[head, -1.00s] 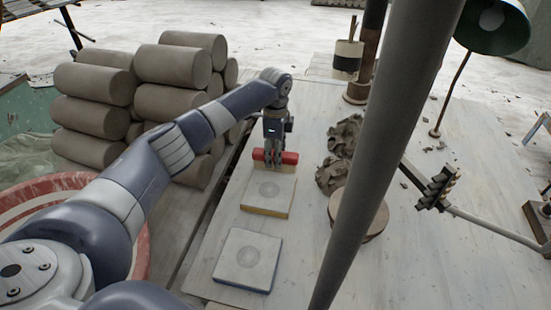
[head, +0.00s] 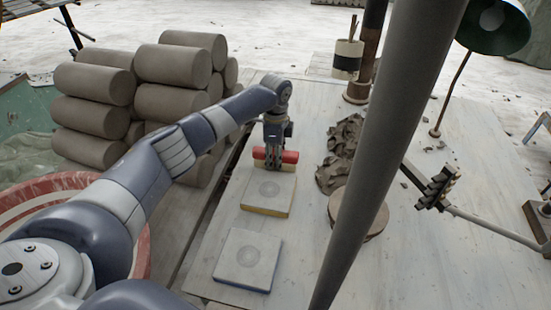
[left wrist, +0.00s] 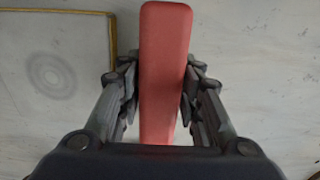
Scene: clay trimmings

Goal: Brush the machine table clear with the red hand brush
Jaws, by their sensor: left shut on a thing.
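My left gripper (head: 275,155) is shut on the red hand brush (head: 290,157), at the far edge of the nearer-to-middle square board in the head view. In the left wrist view the brush (left wrist: 165,60) lies long between the fingers (left wrist: 162,85); its bristles are hidden there. Whether it touches the table (head: 225,215) I cannot tell. Grey-brown clay trimmings (head: 335,174) lie heaped to the right of the brush, with small crumbs further right. My right gripper is not in view.
Two square boards with round marks, a yellow-edged one (head: 268,193) and a blue-edged one (head: 247,259), lie in front of the brush. A round bat (head: 372,225) is partly behind a grey pole (head: 385,150). Clay cylinders (head: 170,103) are stacked left. A green lamp (head: 495,25) stands right.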

